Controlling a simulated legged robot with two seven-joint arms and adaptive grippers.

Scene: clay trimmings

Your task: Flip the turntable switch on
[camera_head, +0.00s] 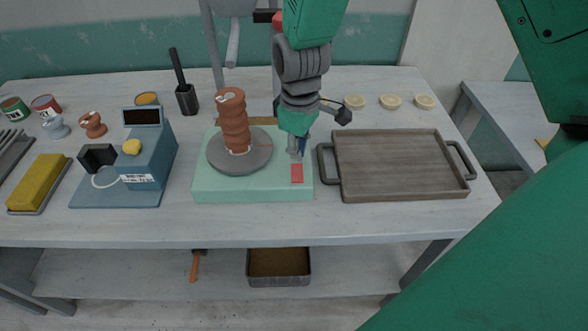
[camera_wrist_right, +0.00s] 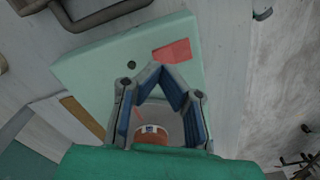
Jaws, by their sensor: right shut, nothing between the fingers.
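The turntable is a mint-green box (camera_head: 215,187) with a grey round disc (camera_head: 228,163) on top. A brown ridged clay piece (camera_head: 234,122) stands upright on the disc. A red rectangle (camera_head: 297,173) lies on the box's front right corner; it also shows in the right wrist view (camera_wrist_right: 172,51). A small dark round spot (camera_wrist_right: 131,65) sits on the box top near it; I cannot tell if it is the switch. My right gripper (camera_head: 299,152) points down over the box's right side, shut and empty, its tips (camera_wrist_right: 155,68) close to the dark spot. Contact is unclear. My left gripper is out of view.
A wooden tray (camera_head: 400,198) with dark handles stands close to the box's right side. A blue scale (camera_head: 150,165) with a yellow lump is to the left, beside a yellow sponge (camera_head: 40,182). A dark cup with a tool (camera_head: 187,100) and several pale discs stand behind.

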